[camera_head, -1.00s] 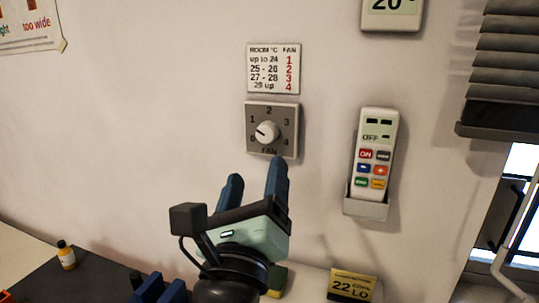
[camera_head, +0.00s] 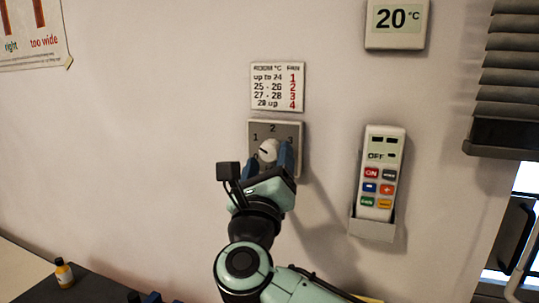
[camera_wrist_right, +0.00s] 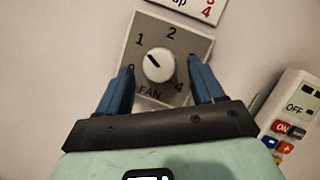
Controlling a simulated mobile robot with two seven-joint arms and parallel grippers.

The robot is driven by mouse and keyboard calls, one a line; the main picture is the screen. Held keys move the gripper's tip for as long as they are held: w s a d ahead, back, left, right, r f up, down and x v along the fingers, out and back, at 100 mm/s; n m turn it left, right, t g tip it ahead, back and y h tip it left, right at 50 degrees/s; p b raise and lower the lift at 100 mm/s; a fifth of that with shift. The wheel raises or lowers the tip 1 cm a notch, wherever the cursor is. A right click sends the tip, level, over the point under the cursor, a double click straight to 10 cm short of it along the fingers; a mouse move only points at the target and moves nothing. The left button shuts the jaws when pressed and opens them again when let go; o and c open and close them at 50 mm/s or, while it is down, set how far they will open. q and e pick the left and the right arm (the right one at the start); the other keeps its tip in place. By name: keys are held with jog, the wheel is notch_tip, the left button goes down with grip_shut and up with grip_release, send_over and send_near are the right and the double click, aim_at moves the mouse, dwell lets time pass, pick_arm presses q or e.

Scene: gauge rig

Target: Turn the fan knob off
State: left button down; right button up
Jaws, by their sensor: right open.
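The fan knob (camera_head: 268,151) is a round white dial on a grey square plate (camera_head: 292,128) on the wall. It also shows in the right wrist view (camera_wrist_right: 158,66), its dark mark pointing up-left, roughly toward the 1. My right gripper (camera_head: 267,157) is in front of the plate, open, with its blue fingers on either side of the knob. In the right wrist view the fingers (camera_wrist_right: 160,70) stand apart from the knob, with gaps on both sides. Part of the plate is hidden behind the gripper. A blue tip (camera_head: 152,298) at the bottom edge may be my left gripper.
A room-temperature chart (camera_head: 277,87) hangs above the plate. A remote (camera_head: 380,165) reading OFF sits in a wall holder to the right. A display (camera_head: 396,22) shows 20 °C. A small yellow bottle (camera_head: 64,272) stands at lower left.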

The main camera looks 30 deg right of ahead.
pick_arm(q)
jog(key=shift+r, duration=0.1)
pick_arm(e)
jog(key=shift+w+d+r, duration=0.15)
jog(key=shift+w+d, duration=0.15)
jog(key=shift+w, duration=0.05)
jog(key=c, duration=1)
jog(key=shift+c, duration=0.2)
pick_arm(q)
jog(key=shift+r, duration=0.15)
